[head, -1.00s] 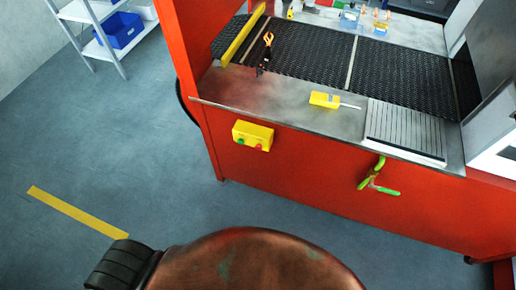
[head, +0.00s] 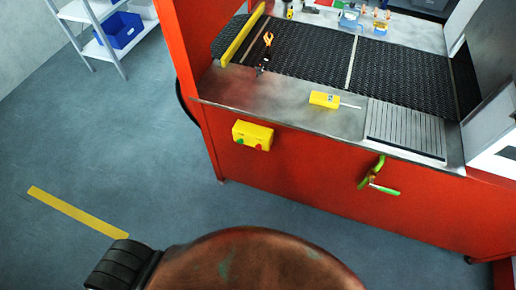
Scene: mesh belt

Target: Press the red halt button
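The red halt button (head: 258,147) sits on the front face of a yellow control box (head: 252,134), on the right of a green button (head: 240,141). The box is mounted on the red front panel of the belt machine, just under the metal ledge. Neither of my grippers shows in the head view, so I cannot see whether they are open or shut. Nothing covers the box or its buttons.
The machine's dark mesh belt (head: 308,54) carries orange-handled pliers (head: 265,53) at its left. A yellow tool (head: 324,99) lies on the metal ledge. A green-handled valve (head: 374,180) sticks out of the red panel. Clear floor (head: 150,180) lies left of the machine.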

